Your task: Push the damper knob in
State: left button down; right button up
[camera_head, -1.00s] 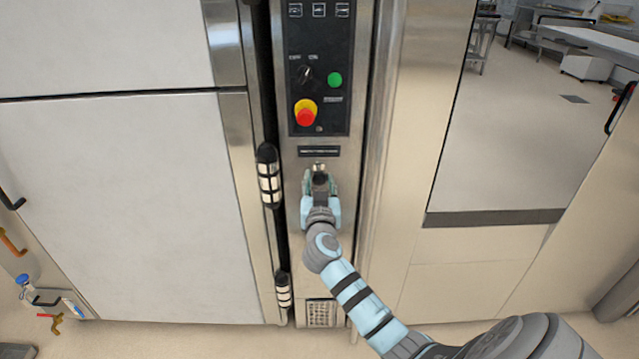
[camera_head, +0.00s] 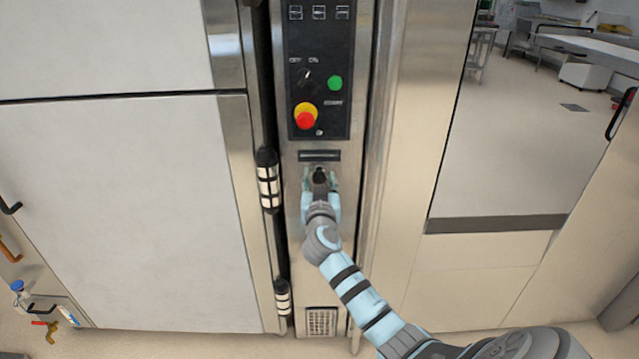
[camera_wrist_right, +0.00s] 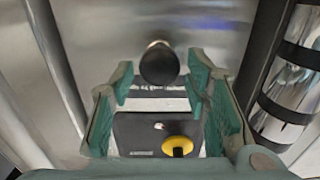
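The damper knob shows in the right wrist view as a dark round knob (camera_wrist_right: 159,63), end-on, on the steel panel. It appears between the fingertips of my right gripper (camera_wrist_right: 160,80), whose two teal fingers are spread apart. Whether a finger touches the knob, and how far the knob stands out, I cannot tell. In the head view my right gripper (camera_head: 320,182) is at the narrow steel column, just below a dark label plate (camera_head: 320,156), and mostly hides the knob. My left gripper is in neither view.
Above is a black control panel (camera_head: 340,112) with a red-and-yellow stop button (camera_head: 305,116), a green button (camera_head: 334,83) and a rotary switch. A banded handle (camera_head: 268,180) stands to the left beside the large pale door (camera_head: 130,215). A vent grille (camera_head: 321,321) is below.

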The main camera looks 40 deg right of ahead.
jog(key=shift+f, duration=0.1)
jog(key=v, duration=1.2)
